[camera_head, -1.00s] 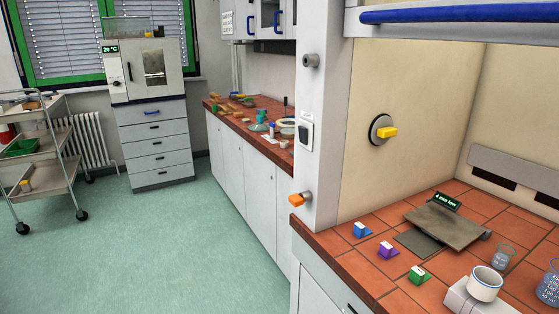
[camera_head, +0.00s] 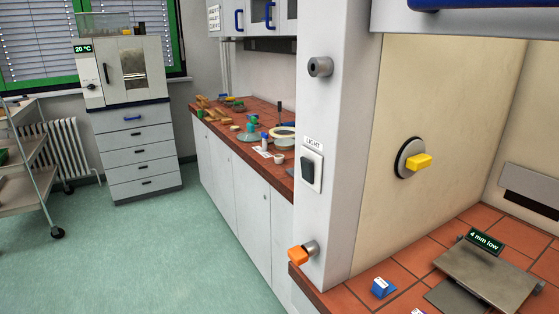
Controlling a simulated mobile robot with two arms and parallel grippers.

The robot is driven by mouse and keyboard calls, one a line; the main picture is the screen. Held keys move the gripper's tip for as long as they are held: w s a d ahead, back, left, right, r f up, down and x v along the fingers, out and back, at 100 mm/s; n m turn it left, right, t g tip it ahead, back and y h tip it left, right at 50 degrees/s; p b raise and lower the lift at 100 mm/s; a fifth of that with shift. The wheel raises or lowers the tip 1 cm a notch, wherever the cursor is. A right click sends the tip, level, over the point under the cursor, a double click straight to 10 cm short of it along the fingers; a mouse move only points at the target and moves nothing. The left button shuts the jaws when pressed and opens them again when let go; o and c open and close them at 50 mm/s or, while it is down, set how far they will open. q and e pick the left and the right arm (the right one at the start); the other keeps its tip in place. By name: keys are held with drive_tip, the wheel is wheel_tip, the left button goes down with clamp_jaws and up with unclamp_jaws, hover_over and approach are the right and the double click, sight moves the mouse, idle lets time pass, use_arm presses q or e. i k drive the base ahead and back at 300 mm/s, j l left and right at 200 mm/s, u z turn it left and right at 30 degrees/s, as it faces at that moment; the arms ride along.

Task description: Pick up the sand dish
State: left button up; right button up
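I cannot tell for sure which thing is the sand dish. On the far tiled bench (camera_head: 258,110) stands a round pale dish or ring (camera_head: 283,132), small in the view; its contents are too small to make out. Beside it are a blue-capped bottle (camera_head: 264,140) and a grey-green rounded item (camera_head: 249,136). Neither of my grippers shows in the head view.
The near tiled bench carries a grey metal plate (camera_head: 490,272) with a "4 mm low" sign (camera_head: 486,241) and a blue block (camera_head: 381,287). An orange knob (camera_head: 300,256) sticks out from the white post. A trolley (camera_head: 30,170) stands left. The green floor (camera_head: 190,250) is clear.

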sight(278, 158)
drive_tip(key=i+j, duration=0.15)
drive_tip(key=j, duration=0.15)
drive_tip(key=i+j+z, duration=0.15)
drive_tip(key=i+j, duration=0.2)
drive_tip(key=j, duration=0.25)
drive_tip(key=i+j+z, duration=0.1)
drive_tip(key=j, duration=0.25)
drive_tip(key=i+j+z, duration=0.1)
drive_tip(key=i+j, duration=0.25)
drive_tip(key=j, duration=0.3)
drive_tip(key=z, duration=0.05)
